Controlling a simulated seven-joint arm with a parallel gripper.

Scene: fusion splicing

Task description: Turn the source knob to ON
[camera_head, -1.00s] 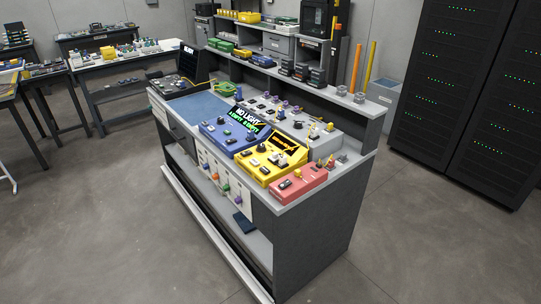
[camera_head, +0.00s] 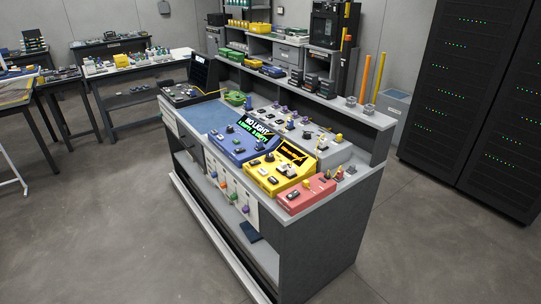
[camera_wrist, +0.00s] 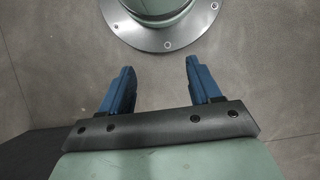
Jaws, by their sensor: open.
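My gripper (camera_wrist: 159,65) shows in the wrist view with two blue fingers spread apart and nothing between them. It is not in the head view. On the workbench (camera_head: 326,228) stands a blue box (camera_head: 231,147) with small dark knobs on top and a lit display (camera_head: 257,131) reading "NO LIGHT". Beside it are a yellow box (camera_head: 283,178) with an orange-lit screen and a red box (camera_head: 308,194) with small controls. A grey unit (camera_head: 335,153) stands behind them. The labels are too small to tell which knob is the source knob or how it is set.
A blue mat (camera_head: 209,117) lies on the bench's left part. A raised shelf (camera_head: 330,102) runs along its back. Black server racks (camera_head: 470,110) stand at the right. Other tables (camera_head: 125,75) stand at the back left. The floor in front (camera_head: 120,220) is clear.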

